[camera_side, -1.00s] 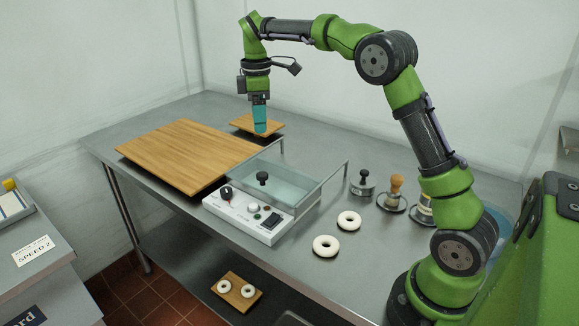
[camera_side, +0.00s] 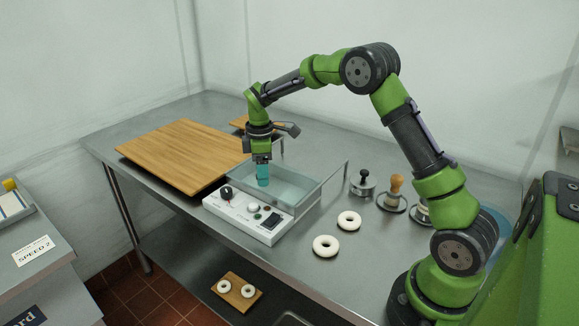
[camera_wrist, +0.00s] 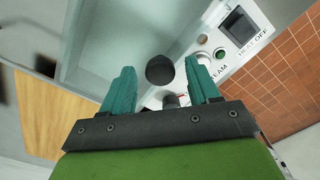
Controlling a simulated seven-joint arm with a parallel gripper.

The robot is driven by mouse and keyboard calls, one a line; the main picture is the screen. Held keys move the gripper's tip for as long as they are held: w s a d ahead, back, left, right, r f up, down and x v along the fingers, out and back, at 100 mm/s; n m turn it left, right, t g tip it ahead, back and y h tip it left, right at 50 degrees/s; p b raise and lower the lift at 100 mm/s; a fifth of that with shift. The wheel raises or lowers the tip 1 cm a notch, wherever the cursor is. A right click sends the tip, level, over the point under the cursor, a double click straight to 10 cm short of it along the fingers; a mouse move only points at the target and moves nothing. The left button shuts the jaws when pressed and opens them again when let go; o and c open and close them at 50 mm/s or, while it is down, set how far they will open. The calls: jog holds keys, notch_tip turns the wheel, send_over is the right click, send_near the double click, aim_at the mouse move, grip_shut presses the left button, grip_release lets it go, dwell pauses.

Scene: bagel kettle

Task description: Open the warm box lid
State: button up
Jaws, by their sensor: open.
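The warm box (camera_side: 300,190) is a clear-lidded box with a white control panel (camera_side: 246,214) along its front. Its glassy lid (camera_side: 285,183) lies flat over the box, and the lid's black knob (camera_wrist: 160,70) shows in the wrist view between my fingers. My gripper (camera_side: 263,182) has teal fingers and is over the lid at the knob; in the side view the fingers hide the knob. In the wrist view my gripper (camera_wrist: 161,85) is open, with one finger on each side of the knob and gaps between. Contact with the knob is not visible.
A large wooden board (camera_side: 180,155) lies left of the box. Two white bagels (camera_side: 326,246) and several stamp-like tools (camera_side: 363,183) stand on the steel table to the right. A small board with two bagels (camera_side: 237,290) is on the lower shelf.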

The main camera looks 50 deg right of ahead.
grip_shut()
jog(key=d, duration=1.4)
jog(key=shift+d, duration=0.15)
grip_release()
notch_tip(320, 180, up, 17)
dwell(0.3)
